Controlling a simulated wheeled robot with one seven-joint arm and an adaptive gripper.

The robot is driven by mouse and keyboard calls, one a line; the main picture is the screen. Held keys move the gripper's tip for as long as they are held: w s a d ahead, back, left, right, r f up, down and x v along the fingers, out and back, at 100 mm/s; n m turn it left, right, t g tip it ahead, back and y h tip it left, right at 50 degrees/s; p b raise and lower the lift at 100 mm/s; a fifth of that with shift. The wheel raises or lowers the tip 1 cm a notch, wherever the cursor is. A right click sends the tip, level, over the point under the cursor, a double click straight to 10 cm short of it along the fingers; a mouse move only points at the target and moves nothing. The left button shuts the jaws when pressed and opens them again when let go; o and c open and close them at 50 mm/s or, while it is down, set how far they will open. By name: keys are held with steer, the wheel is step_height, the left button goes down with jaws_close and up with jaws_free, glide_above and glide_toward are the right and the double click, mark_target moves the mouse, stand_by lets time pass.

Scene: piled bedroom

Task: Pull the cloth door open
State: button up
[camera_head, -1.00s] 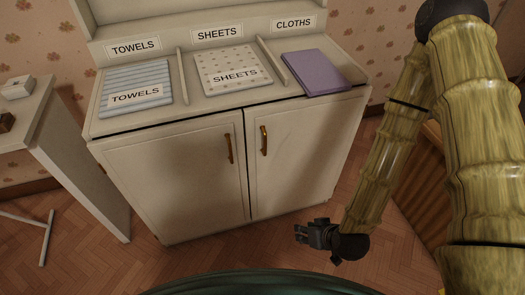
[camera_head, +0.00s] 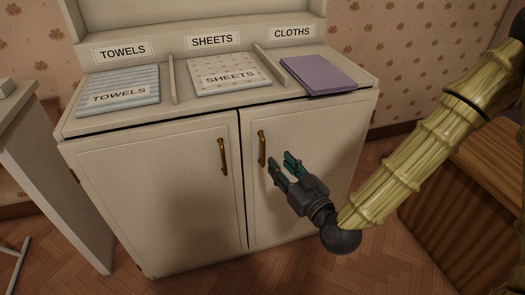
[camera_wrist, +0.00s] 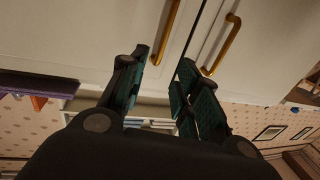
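The white cabinet has two shut doors. The right door (camera_head: 320,135), under the CLOTHS label (camera_head: 291,32), has a vertical brass handle (camera_head: 262,148) near its left edge. That handle also shows in the wrist view (camera_wrist: 166,30). My gripper (camera_head: 281,162) is in front of the right door, with its fingertips a little right of and below the handle's top. Its green-padded fingers are apart and empty. In the wrist view, the gripper (camera_wrist: 160,76) has nothing between its fingers, and the handle appears beyond them. I see no contact with the handle.
The left door's brass handle (camera_head: 222,156) is close by, across the door gap. Folded towels (camera_head: 118,88), sheets (camera_head: 228,75) and a purple cloth (camera_head: 318,74) lie on the cabinet top. A wooden piece (camera_head: 465,200) stands at right. Wooden floor (camera_head: 270,272) lies clear in front.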

mark_target(264, 147)
steer(key=b+x, duration=0.1)
steer(key=x, duration=0.9)
steer(key=shift+f+b, duration=0.1)
steer(key=shift+b, duration=0.3)
jaws_close()
